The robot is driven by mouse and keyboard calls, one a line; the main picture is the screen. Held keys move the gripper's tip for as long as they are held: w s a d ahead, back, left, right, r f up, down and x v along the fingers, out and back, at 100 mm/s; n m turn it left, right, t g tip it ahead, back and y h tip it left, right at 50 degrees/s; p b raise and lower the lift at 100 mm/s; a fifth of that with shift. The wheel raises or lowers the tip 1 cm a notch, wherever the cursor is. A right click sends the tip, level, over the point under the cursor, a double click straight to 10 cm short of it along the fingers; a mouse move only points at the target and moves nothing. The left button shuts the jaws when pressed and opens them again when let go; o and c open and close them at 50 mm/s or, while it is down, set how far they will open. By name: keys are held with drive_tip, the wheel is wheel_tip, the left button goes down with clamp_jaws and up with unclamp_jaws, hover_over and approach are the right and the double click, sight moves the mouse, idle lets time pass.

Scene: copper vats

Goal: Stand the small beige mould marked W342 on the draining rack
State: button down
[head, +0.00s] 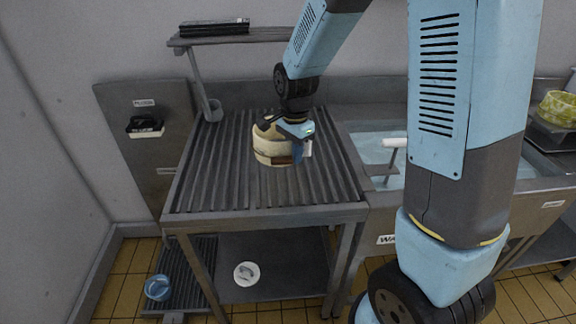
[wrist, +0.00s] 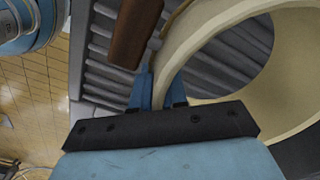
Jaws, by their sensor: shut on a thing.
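The beige mould (head: 268,152) is a round, open ring with a brown patch on its side. In the head view it is at the middle of the ribbed draining rack (head: 215,165), partly hidden by my gripper (head: 298,150). In the wrist view my gripper (wrist: 160,92) is shut on the wall of the mould (wrist: 205,32), one blue finger on each side. The mould looks upright, with the rack's ribs showing through its opening. I cannot tell whether its base touches the rack. No W342 mark is readable.
A sink basin (head: 375,150) with a white-ended tap adjoins the rack on the right. A shelf (head: 240,38) with a dark stack is behind. A yellow-green bowl (head: 558,108) is far right. The ribs left of and in front of the mould are clear.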

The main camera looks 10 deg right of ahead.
sight(288, 175)
drive_tip(key=shift+w+a+f, duration=0.3)
drive_tip(key=shift+a+f, duration=0.15)
drive_tip(key=shift+f, duration=0.15)
drive_tip(key=shift+w+a+f, duration=0.25)
drive_tip(key=shift+a+f, duration=0.15)
drive_tip(key=shift+f, duration=1.65)
drive_tip(key=shift+f, duration=0.1)
drive_tip(key=c, duration=1.2)
unclamp_jaws()
drive_tip(key=shift+o, duration=0.2)
